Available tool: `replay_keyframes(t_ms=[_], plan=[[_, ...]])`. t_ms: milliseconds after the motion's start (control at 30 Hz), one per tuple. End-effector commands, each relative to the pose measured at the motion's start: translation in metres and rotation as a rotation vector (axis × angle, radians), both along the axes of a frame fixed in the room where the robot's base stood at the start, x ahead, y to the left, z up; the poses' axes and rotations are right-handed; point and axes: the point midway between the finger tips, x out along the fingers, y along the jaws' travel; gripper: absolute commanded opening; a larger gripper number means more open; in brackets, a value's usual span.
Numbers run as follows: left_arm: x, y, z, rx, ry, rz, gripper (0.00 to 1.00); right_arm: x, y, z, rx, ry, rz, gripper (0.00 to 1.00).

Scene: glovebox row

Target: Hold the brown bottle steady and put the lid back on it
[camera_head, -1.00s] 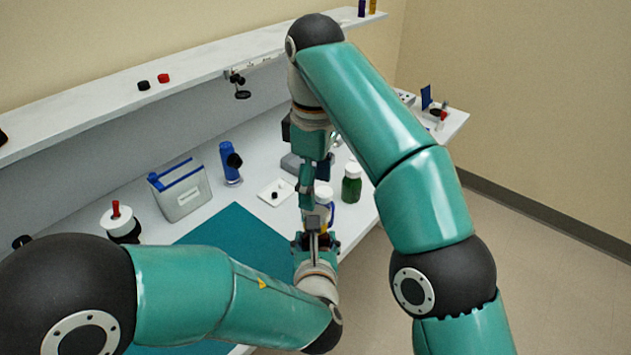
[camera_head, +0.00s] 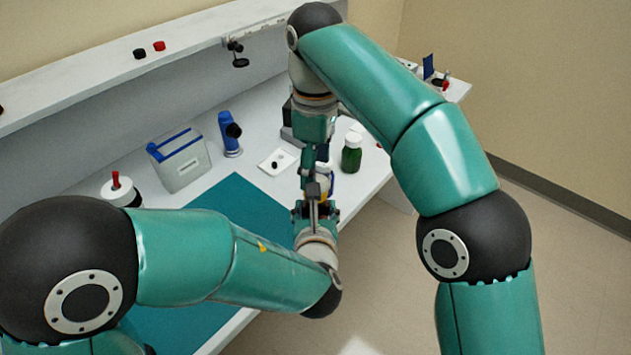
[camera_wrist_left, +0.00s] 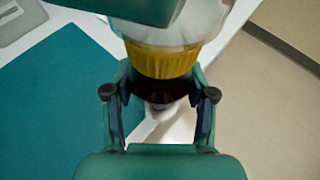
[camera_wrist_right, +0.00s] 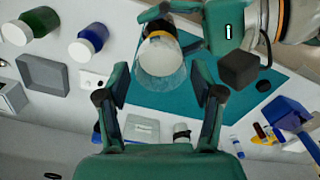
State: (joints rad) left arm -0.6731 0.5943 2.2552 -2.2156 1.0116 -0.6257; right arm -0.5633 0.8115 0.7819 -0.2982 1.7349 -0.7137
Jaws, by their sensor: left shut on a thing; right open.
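The brown bottle (camera_wrist_left: 165,90) is held in my left gripper (camera_wrist_left: 160,78), whose fingers are shut on it from both sides. The lid (camera_wrist_right: 161,62) also shows in the right wrist view, just beyond and between the fingers of my right gripper (camera_wrist_right: 158,78), which is open. In the head view my right gripper (camera_head: 310,170) is directly above my left gripper (camera_head: 316,207) and partly hides the bottle.
A green bottle (camera_head: 351,156) stands close behind. A blue bottle (camera_wrist_right: 90,40) and a grey tray (camera_wrist_right: 43,73) are near it. A teal mat (camera_head: 232,205) lies in front, mostly clear. A white plate (camera_head: 270,166), a blue device (camera_head: 229,138) and a grey box (camera_head: 181,163) stand further left.

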Motion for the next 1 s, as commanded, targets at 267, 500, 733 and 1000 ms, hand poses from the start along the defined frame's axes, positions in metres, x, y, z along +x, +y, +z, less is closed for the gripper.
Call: replay_keyframes(t_ms=[267, 500, 733, 1000], plan=[[0.0, 0.0, 0.0, 0.0, -0.001, 0.0, 0.0, 0.0, 0.0, -0.036, -0.001, 0.003, 0.0, 0.67], [0.0, 0.0, 0.0, 0.0, -0.001, 0.0, 0.0, 0.0, 0.0, -0.048, 0.0, 0.0, 0.0, 0.67], [0.0, 0.0, 0.0, 0.0, -0.001, 0.0, 0.0, 0.0, 0.0, -0.049, 0.0, 0.0, 0.0, 0.67], [0.0, 0.0, 0.0, 0.0, -0.001, 0.0, 0.0, 0.0, 0.0, -0.049, 0.0, 0.0, 0.0, 0.27]])
